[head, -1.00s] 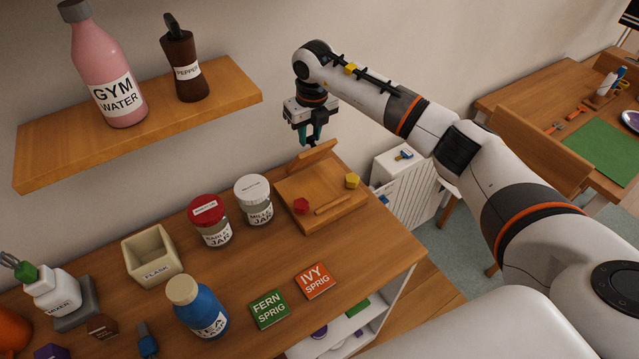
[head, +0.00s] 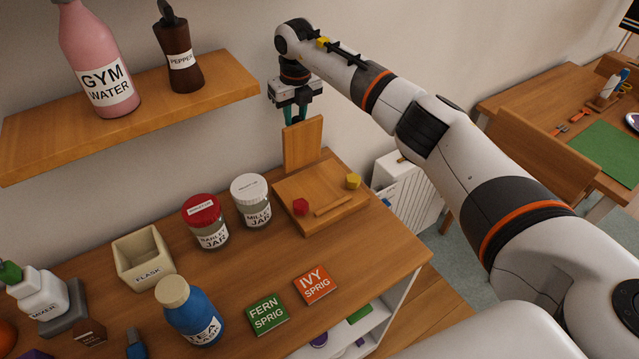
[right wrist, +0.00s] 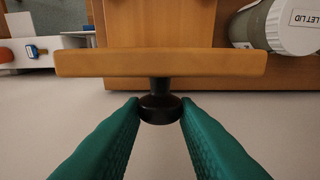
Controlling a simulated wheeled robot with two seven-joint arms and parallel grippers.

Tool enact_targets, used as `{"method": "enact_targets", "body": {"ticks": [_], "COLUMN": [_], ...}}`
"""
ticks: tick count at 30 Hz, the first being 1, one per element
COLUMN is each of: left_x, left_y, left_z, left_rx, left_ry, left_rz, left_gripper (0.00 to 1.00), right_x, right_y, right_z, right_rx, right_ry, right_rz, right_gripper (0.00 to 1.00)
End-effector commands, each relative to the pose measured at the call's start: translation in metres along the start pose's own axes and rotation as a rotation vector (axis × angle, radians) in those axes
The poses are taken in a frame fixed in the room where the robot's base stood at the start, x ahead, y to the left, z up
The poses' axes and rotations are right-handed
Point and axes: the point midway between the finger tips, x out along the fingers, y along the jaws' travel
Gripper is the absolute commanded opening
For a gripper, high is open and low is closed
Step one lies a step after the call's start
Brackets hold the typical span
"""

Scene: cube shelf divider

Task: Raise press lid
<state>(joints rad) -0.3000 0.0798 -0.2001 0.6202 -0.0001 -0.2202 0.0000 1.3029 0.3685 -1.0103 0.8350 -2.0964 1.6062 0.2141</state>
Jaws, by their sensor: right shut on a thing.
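The press is a wooden board (head: 345,217) at the back right of the wooden counter, with a hinged wooden lid (head: 303,147) at its back edge. The lid stands close to upright. In the right wrist view the lid (right wrist: 160,63) shows edge-on, with a black knob (right wrist: 160,108) on its outer face. My right gripper (head: 294,116) is behind the lid's top in the head view. Its green fingers (right wrist: 160,110) are shut on the knob, one on each side. The lid partly hides the fingertips in the head view. My left gripper is not in view.
A wall shelf (head: 130,122) is left of my right gripper. Fern (head: 268,315) and ivy (head: 315,285) cards lie in front.

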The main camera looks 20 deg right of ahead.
Motion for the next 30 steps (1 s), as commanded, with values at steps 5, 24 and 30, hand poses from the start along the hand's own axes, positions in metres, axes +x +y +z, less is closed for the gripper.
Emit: {"method": "enact_targets", "body": {"ticks": [5,24,30], "left_x": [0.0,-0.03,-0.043], "left_y": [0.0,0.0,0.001], "left_z": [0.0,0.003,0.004], "left_rx": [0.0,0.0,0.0], "left_ry": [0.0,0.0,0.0], "left_rz": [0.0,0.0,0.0], "left_gripper": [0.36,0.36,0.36], "right_x": [0.002,-0.039,-0.06], "right_y": [-0.001,0.0,0.0], "right_z": [0.001,0.0,0.0], "right_rx": [-0.001,-0.001,0.0], "right_ry": [-0.002,-0.001,-0.001], "right_rz": [-0.001,0.001,0.001], "right_gripper": [0.44,0.44,0.44]}}
